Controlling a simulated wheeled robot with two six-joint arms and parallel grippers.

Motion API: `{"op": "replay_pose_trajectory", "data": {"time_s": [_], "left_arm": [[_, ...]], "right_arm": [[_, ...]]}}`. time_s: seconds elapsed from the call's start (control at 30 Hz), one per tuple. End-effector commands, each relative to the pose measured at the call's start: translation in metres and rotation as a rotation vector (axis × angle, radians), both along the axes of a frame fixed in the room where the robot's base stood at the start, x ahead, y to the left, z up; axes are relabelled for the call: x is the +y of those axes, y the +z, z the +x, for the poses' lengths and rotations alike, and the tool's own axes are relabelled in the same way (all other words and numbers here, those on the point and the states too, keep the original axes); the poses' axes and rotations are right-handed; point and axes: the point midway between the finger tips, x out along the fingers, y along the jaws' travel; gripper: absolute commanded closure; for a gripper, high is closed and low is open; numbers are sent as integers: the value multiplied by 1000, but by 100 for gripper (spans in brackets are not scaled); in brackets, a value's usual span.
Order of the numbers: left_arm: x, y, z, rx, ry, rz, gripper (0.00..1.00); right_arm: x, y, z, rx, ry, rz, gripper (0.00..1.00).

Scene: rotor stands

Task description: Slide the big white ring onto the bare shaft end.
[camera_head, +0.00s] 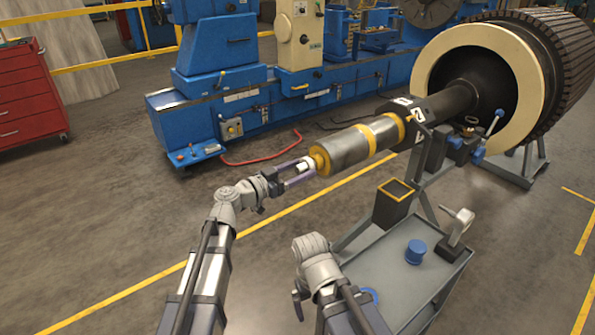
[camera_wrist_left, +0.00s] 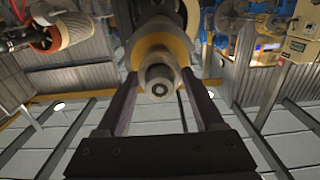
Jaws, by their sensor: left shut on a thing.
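The long grey shaft (camera_head: 350,147) with yellow bands runs from the big rotor toward my left arm. My left gripper (camera_head: 304,170) is at its near end, with its two purple fingers on either side of a small white ring (camera_head: 306,163). The ring appears to be around the shaft end; how far on is hard to tell. My right gripper (camera_head: 298,305) hangs low near the cart, mostly hidden by its wrist.
A grey cart (camera_head: 390,270) stands below the shaft, with a dark open box (camera_head: 393,204), a blue cylinder (camera_head: 415,252) and a grey tool (camera_head: 458,230). A blue machine (camera_head: 215,105) stands behind.

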Motion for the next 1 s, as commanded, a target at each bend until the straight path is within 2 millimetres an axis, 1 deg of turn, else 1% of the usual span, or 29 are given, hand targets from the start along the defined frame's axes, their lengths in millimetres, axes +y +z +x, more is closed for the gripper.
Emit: {"op": "replay_pose_trajectory", "data": {"time_s": [0.33, 0.73, 0.77, 1.0], "left_arm": [[-8, 0, 6, -1, 0, -1, 80], [-8, 0, 6, -1, 1, -1, 80], [-8, 0, 6, 0, 1, 0, 27], [-8, 0, 6, 0, 1, 0, 0]], "right_arm": [[0, 0, 0, 0, 0, 0, 0], [0, 0, 0, 0, 0, 0, 0], [0, 0, 0, 0, 0, 0, 0], [0, 0, 0, 0, 0, 0, 0]]}}
